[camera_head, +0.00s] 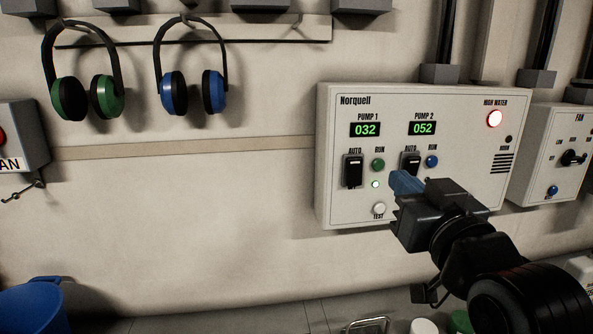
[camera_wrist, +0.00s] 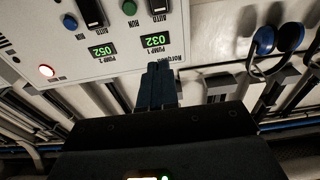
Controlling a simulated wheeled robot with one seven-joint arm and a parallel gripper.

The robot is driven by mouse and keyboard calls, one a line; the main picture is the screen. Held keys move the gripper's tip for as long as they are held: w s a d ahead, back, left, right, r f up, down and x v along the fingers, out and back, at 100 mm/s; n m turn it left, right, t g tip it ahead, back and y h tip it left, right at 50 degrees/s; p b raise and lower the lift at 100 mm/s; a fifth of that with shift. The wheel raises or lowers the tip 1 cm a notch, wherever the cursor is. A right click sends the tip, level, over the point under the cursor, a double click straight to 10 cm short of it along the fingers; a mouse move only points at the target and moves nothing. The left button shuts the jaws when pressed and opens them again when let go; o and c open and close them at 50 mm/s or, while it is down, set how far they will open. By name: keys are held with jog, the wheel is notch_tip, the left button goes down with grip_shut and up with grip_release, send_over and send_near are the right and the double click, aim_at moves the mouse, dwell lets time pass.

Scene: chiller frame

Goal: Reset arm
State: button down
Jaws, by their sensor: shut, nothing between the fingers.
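My arm reaches in from the lower right in the head view. My gripper (camera_head: 405,184) is shut and empty, with its blue-grey fingers pointing at the Norquell pump panel (camera_head: 340,205). The fingertips appear in front of the lower middle of the panel, below the PUMP 2 switch (camera_head: 411,161); I cannot tell whether they touch it. In the wrist view, upside down, the shut fingers (camera_wrist: 158,75) point toward the panel (camera_wrist: 110,20) near the PUMP 1 display (camera_wrist: 154,40). The displays read 032 and 052. The high water lamp (camera_head: 494,119) glows red.
A FAN box (camera_head: 545,160) is right of the panel. Green earmuffs (camera_head: 112,98) and blue earmuffs (camera_head: 214,92) hang at upper left. A blue bucket (camera_head: 30,308) stands lower left. The wall between bucket and panel is clear. A white lid (camera_head: 424,326) is low, below the arm.

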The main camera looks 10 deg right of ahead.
jog(key=s+a+f+g, duration=0.1)
jog(key=s+f+g, duration=0.1)
jog(key=s+f, duration=1.75)
jog(key=s+f+g, duration=0.2)
jog(key=s+f, duration=0.1)
jog(key=s, duration=1.8)
jog(key=shift+s+d, duration=0.2)
jog(key=shift+f, duration=0.1)
